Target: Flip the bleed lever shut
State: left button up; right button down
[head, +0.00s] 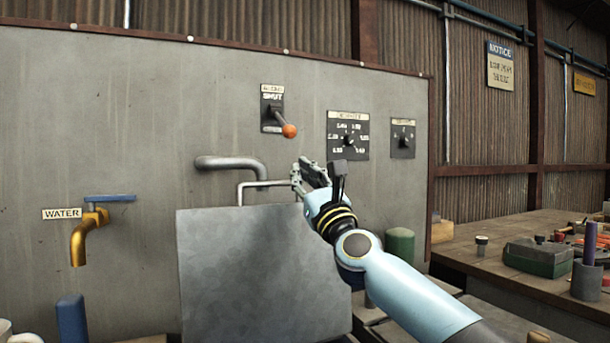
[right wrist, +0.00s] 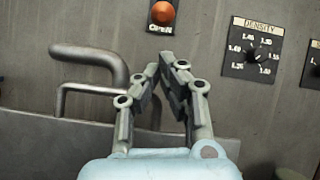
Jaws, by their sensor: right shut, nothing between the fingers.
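The bleed lever (head: 282,122) is on a dark plate on the grey wall panel, with SHUT lettered at the plate's top. Its orange ball knob points outward and slightly down. In the right wrist view the orange knob (right wrist: 163,12) shows at the top edge, just above the word OPEN. My right gripper (head: 304,171) is below the lever, apart from it. In the right wrist view its fingers (right wrist: 163,66) are shut with nothing between them, pointing up toward the lever plate. My left gripper is not in view.
A bent grey pipe (head: 228,163) and a thinner pipe lie left of the gripper, above a grey metal box (head: 255,275). The density dial (head: 348,136) is right of the lever. A brass water tap (head: 85,236) is at left. A cluttered workbench (head: 480,262) stands at right.

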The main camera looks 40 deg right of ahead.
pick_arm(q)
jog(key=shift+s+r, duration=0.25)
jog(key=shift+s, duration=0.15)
pick_arm(e)
jog(key=a+x, duration=0.1)
jog(key=x, duration=0.5)
jog(key=shift+d, duration=0.5)
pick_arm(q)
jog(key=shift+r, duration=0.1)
